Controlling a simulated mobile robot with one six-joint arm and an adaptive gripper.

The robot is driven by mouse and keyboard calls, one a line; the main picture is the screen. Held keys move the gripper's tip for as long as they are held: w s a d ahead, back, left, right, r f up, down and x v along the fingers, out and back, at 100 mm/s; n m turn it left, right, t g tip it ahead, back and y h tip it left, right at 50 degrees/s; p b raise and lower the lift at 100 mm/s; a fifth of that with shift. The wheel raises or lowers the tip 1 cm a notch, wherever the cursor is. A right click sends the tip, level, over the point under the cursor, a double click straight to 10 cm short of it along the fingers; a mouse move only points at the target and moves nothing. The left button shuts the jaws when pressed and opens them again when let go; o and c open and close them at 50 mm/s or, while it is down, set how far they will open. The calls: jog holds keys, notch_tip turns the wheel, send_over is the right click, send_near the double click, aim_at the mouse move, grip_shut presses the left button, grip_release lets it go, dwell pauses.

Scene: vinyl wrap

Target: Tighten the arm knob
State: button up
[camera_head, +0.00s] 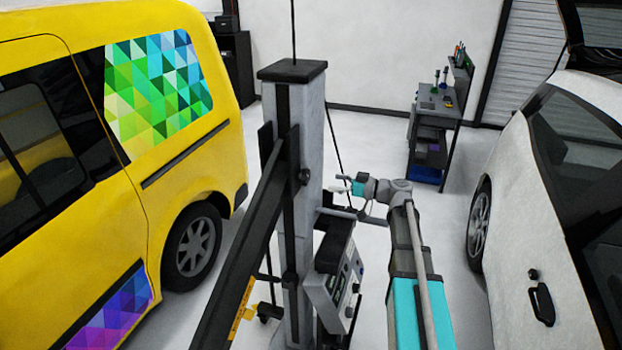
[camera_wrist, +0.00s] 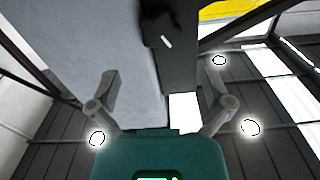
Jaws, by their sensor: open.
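A black knob (camera_wrist: 158,22) with a short white mark shows at the top of the wrist view, in front of a dark bar. In the head view a small dark knob (camera_head: 304,176) sits on the side of the tall grey column (camera_head: 311,130), beside the long black arm (camera_head: 258,235). My gripper (camera_wrist: 162,78) is open and empty, its two fingers spread wide below the knob in the wrist view and apart from it. In the head view my gripper (camera_head: 341,184) is right of the column, small and partly unclear.
A control box (camera_head: 335,285) stands at the column's lower right. A yellow van (camera_head: 75,200) is on the left and a white car (camera_head: 540,200) on the right. A workbench (camera_head: 435,120) stands at the back. Floor is clear between my arm and the white car.

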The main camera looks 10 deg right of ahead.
aim_at(308, 177)
jog(key=shift+x, duration=3.75)
jog(key=c, duration=1)
jog(key=shift+c, duration=0.2)
